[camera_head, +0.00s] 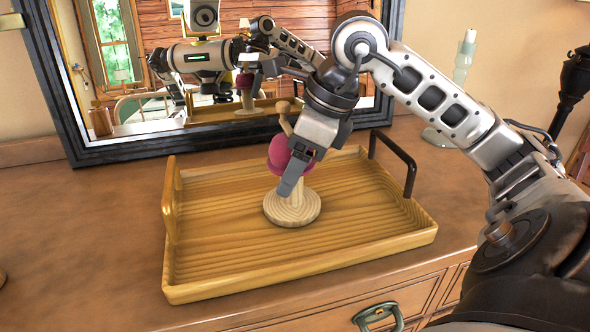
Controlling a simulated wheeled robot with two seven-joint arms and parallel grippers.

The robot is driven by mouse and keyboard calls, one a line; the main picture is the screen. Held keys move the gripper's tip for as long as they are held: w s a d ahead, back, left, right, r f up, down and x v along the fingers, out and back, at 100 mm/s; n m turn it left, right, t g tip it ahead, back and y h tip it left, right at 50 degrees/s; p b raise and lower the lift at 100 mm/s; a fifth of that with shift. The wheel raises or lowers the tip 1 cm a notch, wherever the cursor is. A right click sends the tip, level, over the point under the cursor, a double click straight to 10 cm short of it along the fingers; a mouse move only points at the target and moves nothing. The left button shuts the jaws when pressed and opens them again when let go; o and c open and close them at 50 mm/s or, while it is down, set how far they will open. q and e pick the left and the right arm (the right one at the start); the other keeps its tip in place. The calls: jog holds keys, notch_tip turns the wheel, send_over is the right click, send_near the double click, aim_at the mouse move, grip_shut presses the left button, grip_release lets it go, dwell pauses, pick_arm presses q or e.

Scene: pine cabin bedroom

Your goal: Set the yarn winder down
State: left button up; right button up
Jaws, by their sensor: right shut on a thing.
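The yarn winder (292,208) has a round pale wooden base, a short post, a ball of pink yarn and a wooden knob on top. It stands upright within the wooden tray (300,262), near its middle. Whether its base touches the tray floor or hangs just above it is hard to tell. My left gripper is not in view.
The tray lies on a wooden dresser top (95,240) and has a pale left handle (171,200) and a dark right handle (396,160). A black-framed mirror (110,154) behind reflects me and the winder.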

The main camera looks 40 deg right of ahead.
jog(key=shift+f, duration=0.1)
jog(key=o, duration=0.9)
jog(key=shift+r, duration=0.25)
jog(key=p+v, duration=0.2)
jog(key=v, duration=0.9)
jog(key=shift+s+d+r, duration=0.2)
jog(key=shift+s+r, duration=0.05)
jog(key=shift+r, duration=0.05)
